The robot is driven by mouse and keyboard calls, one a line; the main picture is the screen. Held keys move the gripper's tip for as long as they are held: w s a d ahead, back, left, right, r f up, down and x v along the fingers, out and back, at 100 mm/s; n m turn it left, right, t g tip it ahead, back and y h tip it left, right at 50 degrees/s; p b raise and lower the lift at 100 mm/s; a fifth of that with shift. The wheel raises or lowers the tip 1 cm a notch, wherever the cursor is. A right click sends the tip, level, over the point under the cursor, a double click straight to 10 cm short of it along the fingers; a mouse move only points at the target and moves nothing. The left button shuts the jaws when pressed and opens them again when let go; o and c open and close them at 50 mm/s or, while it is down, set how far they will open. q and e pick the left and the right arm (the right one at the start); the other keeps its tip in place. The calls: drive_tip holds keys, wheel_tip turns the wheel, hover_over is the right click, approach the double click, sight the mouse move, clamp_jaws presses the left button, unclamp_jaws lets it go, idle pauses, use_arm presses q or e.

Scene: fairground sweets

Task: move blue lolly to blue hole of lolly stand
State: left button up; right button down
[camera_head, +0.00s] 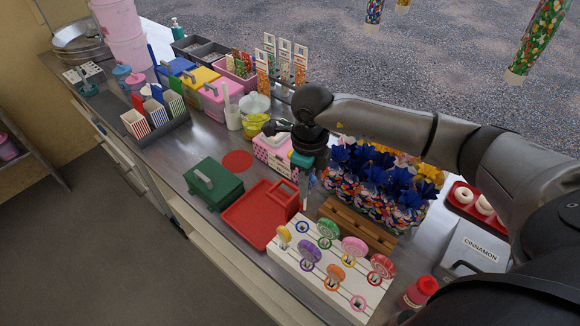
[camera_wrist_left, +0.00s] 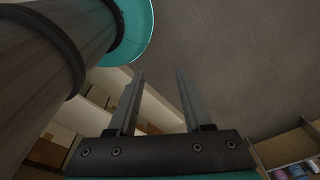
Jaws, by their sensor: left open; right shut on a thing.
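My right gripper (camera_head: 308,172) points down above the counter, just behind the lolly stand. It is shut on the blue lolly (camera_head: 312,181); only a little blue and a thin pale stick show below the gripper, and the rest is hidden. The white lolly stand (camera_head: 290,262) has coloured rings. Its blue hole (camera_head: 302,227), at the far left part, looks empty and lies below and apart from the held lolly. Several other lollies, such as the green lolly (camera_head: 327,229), stand upright in it. My left gripper (camera_wrist_left: 160,78) is open and empty in the left wrist view.
A red tray (camera_head: 250,222) lies left of the stand, with a green box (camera_head: 213,183) beyond it. A wooden rack (camera_head: 358,224) and wrapped sweets (camera_head: 378,185) stand behind the stand. A pink-and-white basket (camera_head: 272,155) is beside my right gripper.

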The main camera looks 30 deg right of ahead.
sight(305, 201)
wheel_tip(305, 201, down, 3)
drive_tip(key=shift+f+b, duration=0.15)
drive_tip(key=shift+b, duration=0.55)
wheel_tip(305, 201, down, 4)
drive_tip(key=b, duration=0.2)
drive_tip(key=shift+w+r+b, duration=0.1)
drive_tip(key=shift+r+b, duration=0.1)
drive_tip(key=shift+b, duration=0.1)
drive_tip(key=shift+f+b, duration=0.3)
drive_tip(key=shift+f, duration=0.2)
use_arm(q)
drive_tip(key=f, duration=0.2)
drive_tip(key=s+f, duration=0.1)
drive_tip(key=f, duration=0.2)
drive_tip(key=shift+s+f, duration=0.15)
drive_tip(key=shift+s+a+f, duration=0.1)
drive_tip(key=shift+s+a, duration=0.05)
drive_tip(key=shift+s, duration=0.2)
drive_tip(key=shift+f+b, duration=0.55)
drive_tip(key=shift+b, duration=0.05)
use_arm(e)
drive_tip(key=shift+f, duration=0.6)
